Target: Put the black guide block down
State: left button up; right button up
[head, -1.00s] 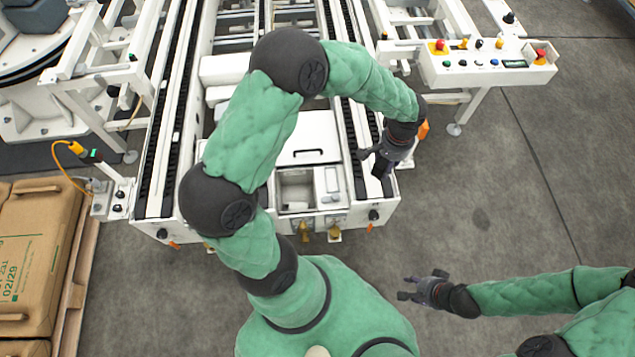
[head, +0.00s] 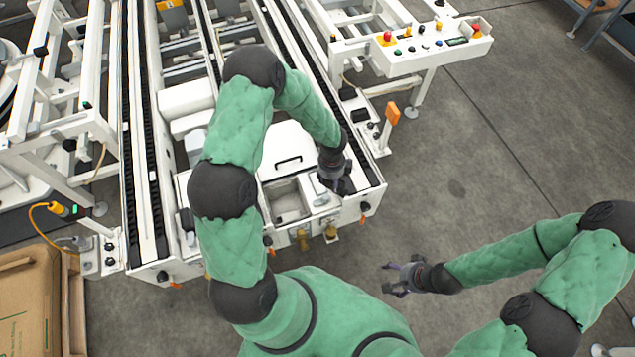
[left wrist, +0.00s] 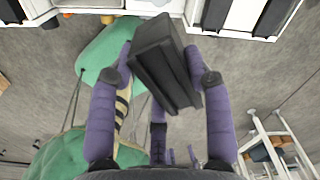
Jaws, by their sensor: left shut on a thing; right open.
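The black guide block (left wrist: 165,62), a dark grooved block, sits tilted between the purple fingers of my left gripper (left wrist: 165,80) in the left wrist view. In the head view my left gripper (head: 335,182) is shut and hangs over the front right part of the white conveyor (head: 345,215), beside a recessed open bin (head: 289,200). The block is hard to make out from the dark fingers there. I cannot tell how high it is above the surface. My right gripper (head: 398,278) is open and empty, above the floor to the right of the conveyor's front end.
A white lid with a black handle (head: 288,161) lies behind the bin. Black chain tracks (head: 318,80) run along the conveyor. A control panel with buttons (head: 435,42) stands at the right. A carton (head: 30,300) is at lower left.

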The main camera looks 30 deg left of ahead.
aim_at(329, 188)
pick_arm(q)
jog(key=f+m, duration=0.1)
jog(key=m, duration=0.1)
jog(key=s+f+m, duration=0.1)
jog(key=f+m, duration=0.1)
jog(key=m, duration=0.1)
jog(key=shift+s+d+f, duration=0.15)
jog(key=shift+f, duration=0.1)
jog(key=shift+m, duration=0.6)
jog(key=w+a+f, duration=0.2)
jog(key=a+f, duration=0.1)
jog(key=w+a+f+b, duration=0.1)
jog(key=w+a+f, duration=0.2)
jog(key=a, duration=0.1)
jog(key=w+a+f+b, duration=0.1)
jog(key=w+a+f, duration=0.2)
jog(key=f, duration=0.1)
jog(key=shift+w+a, duration=0.15)
jog(key=shift+w, duration=0.1)
jog(key=shift+w+a+f+b, duration=0.1)
jog(key=shift+f+b, duration=0.4)
jog(key=shift+f, duration=0.4)
jog(key=shift+w+a+f+b, duration=0.1)
jog(key=shift+f+b, duration=0.35)
jog(key=shift+f, duration=0.4)
